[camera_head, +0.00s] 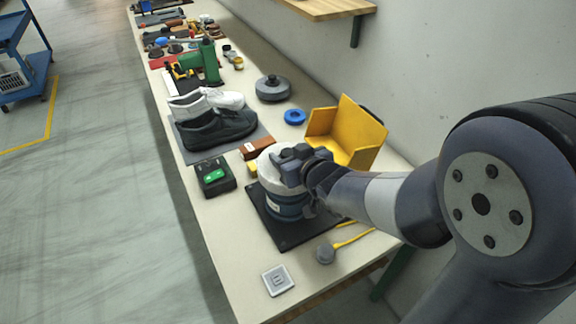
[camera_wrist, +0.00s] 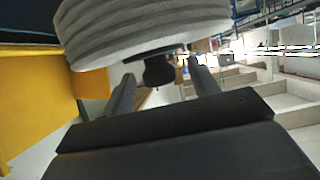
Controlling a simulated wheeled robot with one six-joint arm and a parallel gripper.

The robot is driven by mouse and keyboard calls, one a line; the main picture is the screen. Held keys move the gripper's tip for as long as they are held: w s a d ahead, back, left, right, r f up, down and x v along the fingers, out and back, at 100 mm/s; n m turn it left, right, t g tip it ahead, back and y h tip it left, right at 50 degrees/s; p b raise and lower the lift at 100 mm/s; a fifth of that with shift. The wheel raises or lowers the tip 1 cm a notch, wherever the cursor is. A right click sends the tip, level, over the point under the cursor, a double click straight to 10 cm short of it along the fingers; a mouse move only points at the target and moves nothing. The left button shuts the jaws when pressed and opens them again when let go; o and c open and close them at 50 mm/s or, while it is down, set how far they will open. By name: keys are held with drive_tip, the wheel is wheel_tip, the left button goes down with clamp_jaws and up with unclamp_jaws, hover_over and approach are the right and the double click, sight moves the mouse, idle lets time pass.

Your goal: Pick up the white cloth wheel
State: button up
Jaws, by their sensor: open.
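The white cloth wheel (camera_head: 266,172) sits on top of a blue round body (camera_head: 285,207) on a black base plate (camera_head: 277,233) near the front of the bench. My gripper (camera_head: 291,165) is at the wheel's top and hides part of it. In the wrist view, the pale ribbed wheel (camera_wrist: 140,28) fills the top of the picture. A dark knob (camera_wrist: 158,71) at its centre shows between the two open fingers of my gripper (camera_wrist: 163,80). I cannot tell whether the fingers touch the knob.
A yellow open bin (camera_head: 358,135) stands just behind the wheel; its wall also shows in the wrist view (camera_wrist: 32,100).

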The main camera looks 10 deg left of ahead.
drive_tip(key=shift+x, duration=1.4)
drive_tip(key=shift+c, duration=0.3)
clamp_jaws()
